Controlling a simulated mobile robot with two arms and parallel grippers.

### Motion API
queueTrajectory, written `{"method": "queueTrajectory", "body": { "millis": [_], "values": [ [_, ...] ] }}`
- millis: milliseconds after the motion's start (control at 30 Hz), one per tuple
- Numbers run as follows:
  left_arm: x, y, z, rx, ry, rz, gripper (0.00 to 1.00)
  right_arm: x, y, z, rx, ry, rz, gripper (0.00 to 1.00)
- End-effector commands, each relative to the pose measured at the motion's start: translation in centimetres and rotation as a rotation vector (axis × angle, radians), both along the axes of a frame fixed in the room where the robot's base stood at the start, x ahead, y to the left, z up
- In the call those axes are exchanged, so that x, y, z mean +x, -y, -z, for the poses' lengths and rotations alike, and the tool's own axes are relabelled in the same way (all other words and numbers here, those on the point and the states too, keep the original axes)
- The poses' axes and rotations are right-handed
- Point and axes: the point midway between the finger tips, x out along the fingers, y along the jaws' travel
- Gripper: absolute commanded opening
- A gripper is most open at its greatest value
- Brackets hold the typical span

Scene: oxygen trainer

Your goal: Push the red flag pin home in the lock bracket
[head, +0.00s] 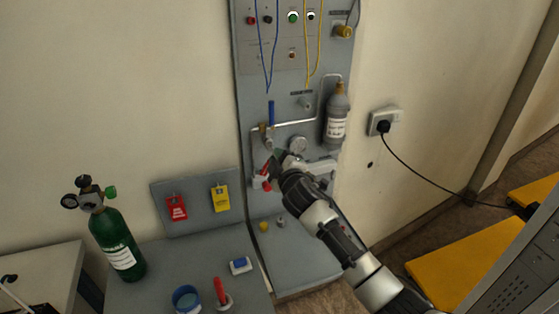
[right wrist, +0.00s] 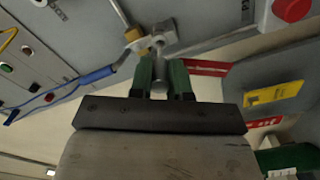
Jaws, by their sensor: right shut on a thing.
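The red flag pin (head: 266,170) is at the lower left of the grey wall panel, partly hidden by my right gripper (head: 276,158). In the right wrist view, a red strip with white lettering (right wrist: 206,68) sticks out beside the right-hand finger. My right gripper (right wrist: 161,78) has its green fingers closed around a short metal shank (right wrist: 160,70), just below a metal fitting with a brass part. The lock bracket cannot be made out clearly, and I cannot tell how deep the pin sits. My left gripper is not in view.
A green cylinder (head: 116,242), a blue cup (head: 186,299) and a red-handled item (head: 221,291) stand on the bench at left.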

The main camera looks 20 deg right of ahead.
Motion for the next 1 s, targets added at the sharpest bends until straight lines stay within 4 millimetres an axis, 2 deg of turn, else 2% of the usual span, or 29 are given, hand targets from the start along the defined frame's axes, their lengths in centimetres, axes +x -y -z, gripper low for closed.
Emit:
{"method": "queueTrajectory", "body": {
  "millis": [1000],
  "values": [
    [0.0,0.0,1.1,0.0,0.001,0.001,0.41,2.1,-0.1,0.0,0.0,0.001,0.0,0.0]
  ]
}}
